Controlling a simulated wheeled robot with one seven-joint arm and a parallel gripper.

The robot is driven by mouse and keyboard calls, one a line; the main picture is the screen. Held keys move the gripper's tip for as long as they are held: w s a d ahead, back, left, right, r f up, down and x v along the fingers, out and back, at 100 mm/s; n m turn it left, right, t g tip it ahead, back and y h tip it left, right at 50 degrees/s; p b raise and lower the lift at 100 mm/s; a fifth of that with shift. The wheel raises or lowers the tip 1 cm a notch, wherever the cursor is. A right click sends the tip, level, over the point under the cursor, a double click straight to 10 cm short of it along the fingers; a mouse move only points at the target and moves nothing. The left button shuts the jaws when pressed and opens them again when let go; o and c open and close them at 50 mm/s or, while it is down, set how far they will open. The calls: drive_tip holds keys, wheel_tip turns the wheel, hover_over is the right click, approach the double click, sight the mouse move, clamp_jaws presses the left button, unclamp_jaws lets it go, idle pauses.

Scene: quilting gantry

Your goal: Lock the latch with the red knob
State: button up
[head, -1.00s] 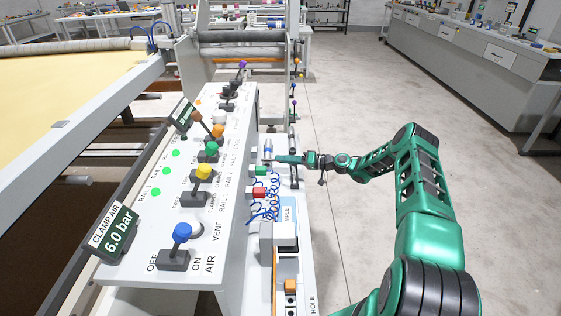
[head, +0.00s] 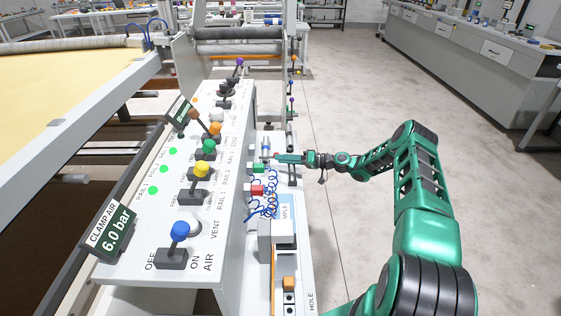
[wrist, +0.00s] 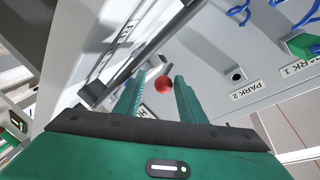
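The red knob (wrist: 163,84), a small ball, shows in the wrist view. My gripper (wrist: 160,78) is open, with one green finger on each side of the knob in the picture and a gap on both sides. I cannot tell how deep the knob sits between the fingers. A dark bar (wrist: 120,62) runs diagonally to the left of the knob; whether it belongs to the latch is unclear. In the head view my gripper (head: 278,158) is at the right side of the control console, and the knob cannot be made out there.
The sloped console (head: 140,216) carries several coloured levers and stands left of my gripper. Blue coiled hoses (head: 270,192) and a red block (head: 257,190) are just nearer than the gripper. A "PARK 2" label (wrist: 247,90) and hole lie right of the fingers. Floor (head: 345,110) to the right is clear.

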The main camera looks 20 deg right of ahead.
drive_tip(key=v, duration=1)
drive_tip(key=shift+f, duration=0.2)
drive_tip(key=shift+w+a+r, duration=0.1)
drive_tip(key=s+a+r+m+g+h, duration=0.15)
drive_tip(key=s+r+g+h, duration=0.8)
drive_tip(key=s+r, duration=1.35)
drive_tip(key=s+a+r+m+h, duration=0.1)
drive_tip(key=s+r+m, duration=0.1)
drive_tip(key=s, duration=1.3)
drive_tip(key=s+a+r+m+h, duration=0.1)
drive_tip(key=s+r+m+h, duration=0.1)
drive_tip(key=s, duration=1.3)
wheel_tip(320, 180, up, 2)
drive_tip(key=shift+s+a+r+m, duration=0.1)
drive_tip(key=shift+s+a+m, duration=0.15)
drive_tip(key=shift+m, duration=0.4)
